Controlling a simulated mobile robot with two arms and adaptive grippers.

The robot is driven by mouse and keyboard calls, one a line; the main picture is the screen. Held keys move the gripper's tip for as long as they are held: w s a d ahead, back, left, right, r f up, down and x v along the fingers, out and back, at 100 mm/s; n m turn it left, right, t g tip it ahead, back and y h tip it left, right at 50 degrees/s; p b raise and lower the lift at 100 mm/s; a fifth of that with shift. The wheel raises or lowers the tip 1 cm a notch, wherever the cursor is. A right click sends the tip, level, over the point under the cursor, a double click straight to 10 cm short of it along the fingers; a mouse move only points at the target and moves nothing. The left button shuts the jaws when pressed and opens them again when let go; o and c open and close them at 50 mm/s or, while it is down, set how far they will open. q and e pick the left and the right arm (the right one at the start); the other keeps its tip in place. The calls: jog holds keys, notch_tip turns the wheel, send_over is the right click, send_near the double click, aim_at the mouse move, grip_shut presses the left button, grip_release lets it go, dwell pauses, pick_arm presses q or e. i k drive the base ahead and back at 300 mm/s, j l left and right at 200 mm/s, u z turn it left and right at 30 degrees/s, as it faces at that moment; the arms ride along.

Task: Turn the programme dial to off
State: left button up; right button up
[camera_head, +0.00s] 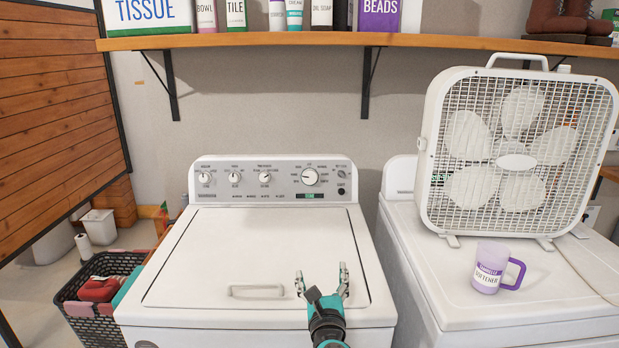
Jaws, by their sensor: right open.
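The programme dial (309,177) is the larger round white knob at the right of the washer's control panel. A dark pointer mark shows on its left side, but the printing around it is too small to read. The washer (160,314) is white, with its lid closed. My right gripper (322,270) is open and empty. It appears over the front right of the lid, below the dial in the picture and apart from it. My left gripper is out of view.
Smaller knobs (265,178) sit left of the dial. A wooden shelf (400,41) with boxes and bottles runs above. A white box fan (515,150) and a purple-handled cup (489,268) stand on the machine at right. A dark basket (70,294) is at left.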

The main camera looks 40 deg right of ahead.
aim_at(310, 177)
jog(key=i+l, duration=0.9)
jog(key=l, duration=0.2)
